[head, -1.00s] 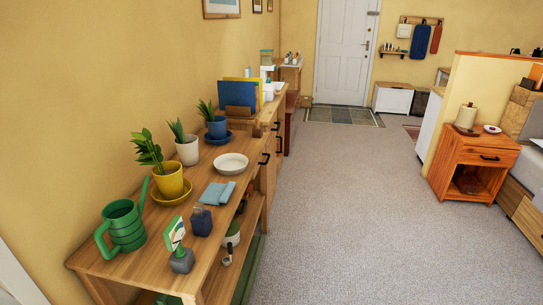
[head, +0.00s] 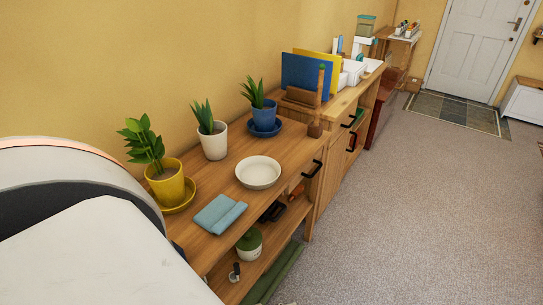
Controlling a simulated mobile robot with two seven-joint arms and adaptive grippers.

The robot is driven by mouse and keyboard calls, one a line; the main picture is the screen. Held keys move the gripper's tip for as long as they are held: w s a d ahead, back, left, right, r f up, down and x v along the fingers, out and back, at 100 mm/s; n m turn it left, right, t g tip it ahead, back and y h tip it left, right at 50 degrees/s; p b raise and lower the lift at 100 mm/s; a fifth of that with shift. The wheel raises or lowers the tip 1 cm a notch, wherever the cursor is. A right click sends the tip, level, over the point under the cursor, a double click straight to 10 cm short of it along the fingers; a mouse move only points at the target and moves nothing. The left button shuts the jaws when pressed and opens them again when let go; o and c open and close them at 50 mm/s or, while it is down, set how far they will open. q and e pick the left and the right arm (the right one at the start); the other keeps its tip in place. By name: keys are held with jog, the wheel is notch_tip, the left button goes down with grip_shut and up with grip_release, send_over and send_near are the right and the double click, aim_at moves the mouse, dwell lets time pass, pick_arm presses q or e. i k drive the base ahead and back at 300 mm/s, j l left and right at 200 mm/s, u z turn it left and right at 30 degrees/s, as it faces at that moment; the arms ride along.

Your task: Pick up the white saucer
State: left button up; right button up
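The white saucer (head: 258,173) is a round, shallow, empty dish. It lies flat on the wooden console table (head: 216,243) in the head view, near the table's front edge. Nothing covers it. A large white and grey part of my own body fills the lower left of the view. Neither of my grippers shows, and nothing is touching the saucer.
A folded blue cloth (head: 219,213) lies left of the saucer. Behind stand a yellow pot (head: 168,186), a white pot (head: 214,145) and a blue pot (head: 264,118), all with plants. A wooden organiser (head: 300,98) is farther back. Carpeted floor (head: 410,210) is clear at right.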

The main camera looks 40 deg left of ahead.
aim_at(259, 172)
jog(key=i+l+u, duration=0.1)
jog(key=i+u, duration=0.35)
jog(key=i+l+u, duration=0.2)
jog(key=u, duration=0.2)
jog(key=i+l+u, duration=0.65)
jog(key=u, duration=0.25)
jog(key=i+l+u, duration=0.15)
jog(key=l+u, duration=0.25)
jog(key=l, duration=0.2)
jog(key=i+l+u, duration=0.1)
jog(key=l+u, duration=0.35)
jog(key=l, duration=0.1)
